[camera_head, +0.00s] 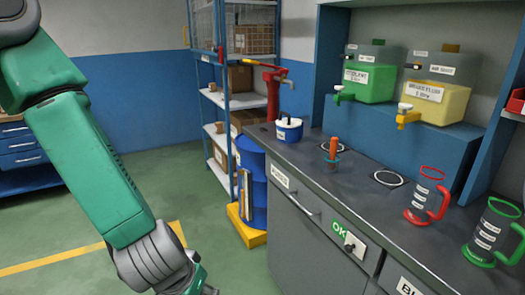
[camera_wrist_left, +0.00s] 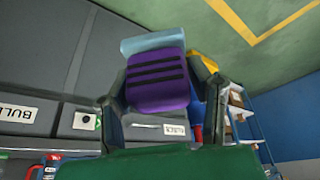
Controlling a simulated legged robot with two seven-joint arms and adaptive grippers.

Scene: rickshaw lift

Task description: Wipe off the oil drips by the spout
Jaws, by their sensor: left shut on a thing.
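My left gripper (camera_wrist_left: 160,85) is shut on a purple block with dark stripes (camera_wrist_left: 157,82) and a light blue end (camera_wrist_left: 152,40). In the head view only part of this gripper (camera_head: 200,288) shows at the bottom edge, and the block is out of sight there. A green canister (camera_head: 370,82) with a green spout (camera_head: 343,94) and a yellow canister (camera_head: 440,100) with a yellow spout (camera_head: 407,116) stand on a blue raised shelf. A red pump with a spout (camera_head: 272,85) stands further left. I cannot make out oil drips. My right gripper is not in view.
The dark counter (camera_head: 345,200) carries a white-and-blue tub (camera_head: 289,130), an orange-handled item (camera_head: 332,152), a red-rimmed jug (camera_head: 425,197) and a green-rimmed jug (camera_head: 491,232). A blue drum (camera_head: 252,185) stands left of the counter. The green floor (camera_head: 225,262) is clear nearby.

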